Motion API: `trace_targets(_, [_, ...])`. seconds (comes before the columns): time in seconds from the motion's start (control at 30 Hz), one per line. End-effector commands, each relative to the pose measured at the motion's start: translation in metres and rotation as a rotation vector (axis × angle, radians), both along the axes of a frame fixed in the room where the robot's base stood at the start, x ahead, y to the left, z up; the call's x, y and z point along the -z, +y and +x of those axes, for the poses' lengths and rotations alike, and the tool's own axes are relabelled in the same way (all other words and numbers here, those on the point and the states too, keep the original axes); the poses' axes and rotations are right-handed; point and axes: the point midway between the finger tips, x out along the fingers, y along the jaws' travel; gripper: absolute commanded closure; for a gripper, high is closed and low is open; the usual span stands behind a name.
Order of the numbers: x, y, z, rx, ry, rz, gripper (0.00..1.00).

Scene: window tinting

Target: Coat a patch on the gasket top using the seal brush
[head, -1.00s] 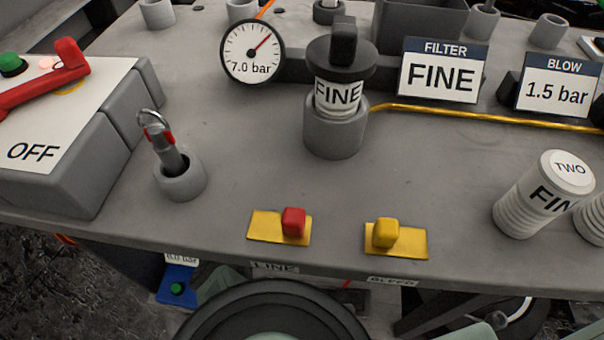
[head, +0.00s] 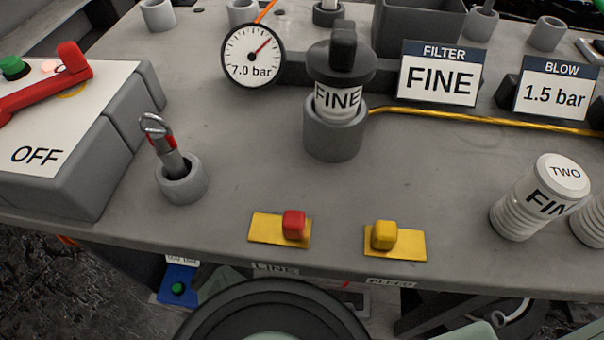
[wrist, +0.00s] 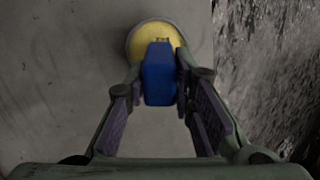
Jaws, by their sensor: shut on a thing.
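In the wrist view my gripper (wrist: 161,88) is shut on a blue block-shaped handle (wrist: 158,72), which I take to be the seal brush. Beyond it is a round yellow disc (wrist: 140,42) with a paler rim, which may be the gasket top. A small dark bit shows at the far end of the blue handle, over the disc. I cannot tell whether it touches the disc. The blue handle hides part of the disc. My gripper, the brush and the disc cannot be made out in the head view.
The grey bench holds a dark-capped FINE canister (head: 338,98) in a cup, a 7.0 bar gauge (head: 252,55), red (head: 294,225) and yellow (head: 384,235) knobs, and a clip-topped tool (head: 168,150). The wrist view shows an edge with rough dark floor beyond.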

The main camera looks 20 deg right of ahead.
Motion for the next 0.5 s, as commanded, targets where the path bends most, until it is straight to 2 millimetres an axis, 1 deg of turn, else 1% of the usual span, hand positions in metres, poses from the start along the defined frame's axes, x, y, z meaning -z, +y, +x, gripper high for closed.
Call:
trace_targets(0.03, [-0.008,0.0,0.0,0.0,-0.002,-0.001,1.0])
trace_targets(0.1, [-0.015,0.0,0.0,-0.001,-0.002,-0.001,1.0])
trace_targets(0.5, [-0.048,0.0,0.001,-0.001,-0.003,-0.001,1.0])
